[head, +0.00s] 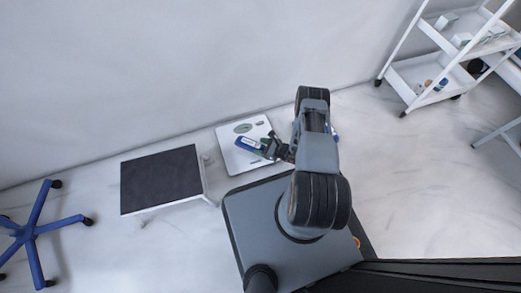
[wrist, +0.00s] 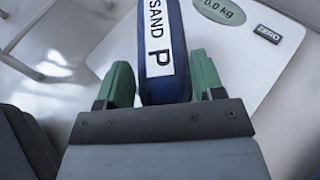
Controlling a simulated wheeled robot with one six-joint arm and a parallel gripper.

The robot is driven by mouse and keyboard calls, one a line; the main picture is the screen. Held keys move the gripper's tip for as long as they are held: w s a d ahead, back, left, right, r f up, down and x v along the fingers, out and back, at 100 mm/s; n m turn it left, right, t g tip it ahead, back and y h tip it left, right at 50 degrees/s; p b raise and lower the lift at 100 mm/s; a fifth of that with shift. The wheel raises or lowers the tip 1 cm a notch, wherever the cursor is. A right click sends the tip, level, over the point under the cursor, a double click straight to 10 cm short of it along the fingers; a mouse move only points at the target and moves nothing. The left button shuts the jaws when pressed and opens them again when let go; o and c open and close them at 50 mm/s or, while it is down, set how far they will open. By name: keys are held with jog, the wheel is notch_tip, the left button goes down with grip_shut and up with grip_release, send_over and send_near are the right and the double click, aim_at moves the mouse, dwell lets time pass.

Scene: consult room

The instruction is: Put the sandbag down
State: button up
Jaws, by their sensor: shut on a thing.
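The sandbag (head: 249,145) is a small dark blue bag with a white label. In the wrist view the sandbag (wrist: 165,88) shows the letters "SAND" and "P" and sits between the green fingers of my gripper (wrist: 163,80). In the head view my gripper (head: 267,148) is shut on the sandbag over a white floor scale. The scale (head: 236,166) shows its display in the wrist view (wrist: 220,10), reading 0.0 kg. The sandbag appears held above the scale; its underside is hidden.
A step stool with a black top (head: 160,180) stands left of the scale. A blue wheeled base (head: 30,232) is at the far left. A white shelf trolley (head: 425,77) stands at the upper right. The wall runs behind the scale. Floor is clear at the right.

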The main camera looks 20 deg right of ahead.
jog(key=shift+w+f+b, duration=0.1)
jog(key=shift+f+b, duration=0.9)
jog(key=shift+f, duration=0.5)
jog(key=shift+f, duration=0.15)
jog(key=o, duration=1.5)
